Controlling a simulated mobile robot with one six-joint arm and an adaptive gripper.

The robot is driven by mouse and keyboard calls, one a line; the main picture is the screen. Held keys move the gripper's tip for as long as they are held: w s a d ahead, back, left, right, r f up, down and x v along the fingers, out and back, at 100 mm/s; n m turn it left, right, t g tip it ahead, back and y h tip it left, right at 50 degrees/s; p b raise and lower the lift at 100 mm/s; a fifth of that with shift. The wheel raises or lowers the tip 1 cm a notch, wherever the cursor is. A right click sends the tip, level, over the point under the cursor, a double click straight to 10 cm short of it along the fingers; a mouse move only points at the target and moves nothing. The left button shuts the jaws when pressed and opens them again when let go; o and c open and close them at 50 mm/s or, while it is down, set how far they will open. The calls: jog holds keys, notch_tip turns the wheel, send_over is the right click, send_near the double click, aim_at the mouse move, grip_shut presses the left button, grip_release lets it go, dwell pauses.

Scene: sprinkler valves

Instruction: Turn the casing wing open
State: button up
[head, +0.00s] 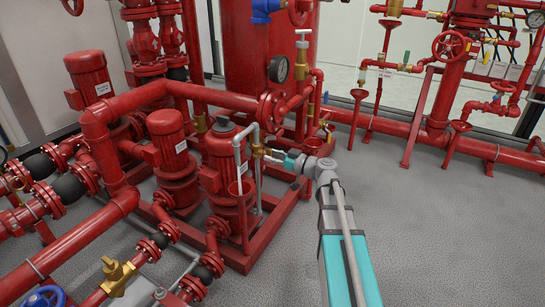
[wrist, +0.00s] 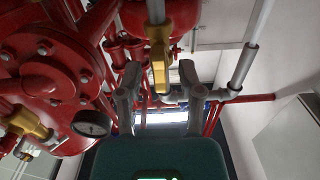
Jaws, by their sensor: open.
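A brass valve (wrist: 158,34) sits on a grey pipe in the wrist view. Its yellowish wing (wrist: 161,76) hangs between the two fingers of my gripper (wrist: 160,84), with a gap visible at each side. My gripper is open. In the head view, my gripper (head: 272,158) is beside the small brass valve (head: 257,151) on the grey pipe (head: 240,150) at the red pump (head: 222,150). The wing is too small to make out there, and whether the fingers touch it cannot be told.
Red pumps and thick red pipes (head: 190,93) crowd the left and back. A gauge (head: 278,69) stands behind the gripper; a gauge (wrist: 92,123) also shows in the wrist view. Another grey pipe (wrist: 243,66) is right of the fingers. The grey floor (head: 430,230) at right is clear.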

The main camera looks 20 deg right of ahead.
jog(key=v, duration=0.7)
dwell(0.5)
jog(key=s+a+f+m+g+h+p, duration=0.1)
jog(key=s+a+g+h+p, duration=0.1)
jog(key=s+a+g+p, duration=0.25)
jog(key=s+a+f+m+g+h+p, duration=0.1)
jog(key=s+a+g+h+p, duration=0.1)
jog(key=a+g+p, duration=0.4)
jog(key=s+r+m+g+h+p, duration=0.2)
jog(key=s+r+m+h+p, duration=0.2)
jog(key=s+m+h+p, duration=0.45)
notch_tip(320, 180, up, 37)
jog(key=s+n+p, duration=0.2)
jog(key=p, duration=3.7)
jog(key=shift+a+r, duration=0.15)
jog(key=shift+r, duration=0.1)
